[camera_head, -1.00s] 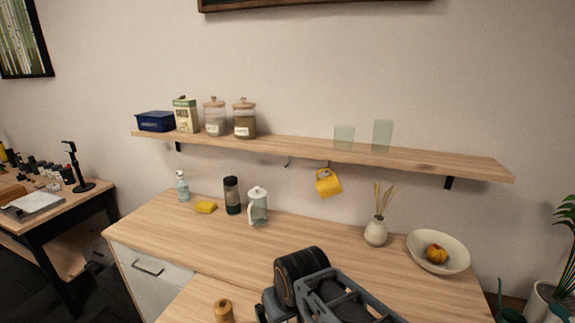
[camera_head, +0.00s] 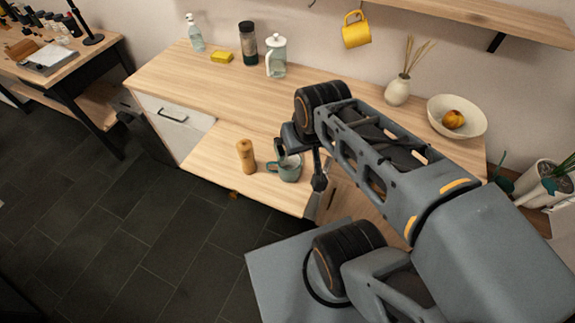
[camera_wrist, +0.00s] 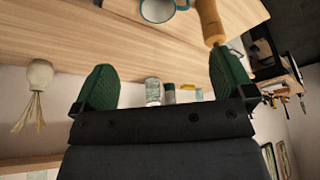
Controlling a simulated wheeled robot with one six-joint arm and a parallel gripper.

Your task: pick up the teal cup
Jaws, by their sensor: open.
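The teal cup (camera_head: 290,173) stands on the lower wooden surface near its front edge in the head view, with its handle to the left. Part of its rim is hidden by my gripper. In the wrist view the cup (camera_wrist: 157,10) is cut by the top edge, beyond my fingertips and not between them. My gripper (camera_head: 303,163) is close to the cup in the head view; whether it touches cannot be told. In the wrist view my gripper (camera_wrist: 165,80) has its two green fingers wide apart, with nothing held between them.
A wooden mill (camera_head: 246,156) stands just left of the cup. A glass pitcher (camera_head: 276,57), a dark jar (camera_head: 248,42), a yellow sponge (camera_head: 222,57), a vase (camera_head: 397,91) and a bowl (camera_head: 470,123) stand farther back. A yellow mug (camera_head: 356,33) hangs above.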

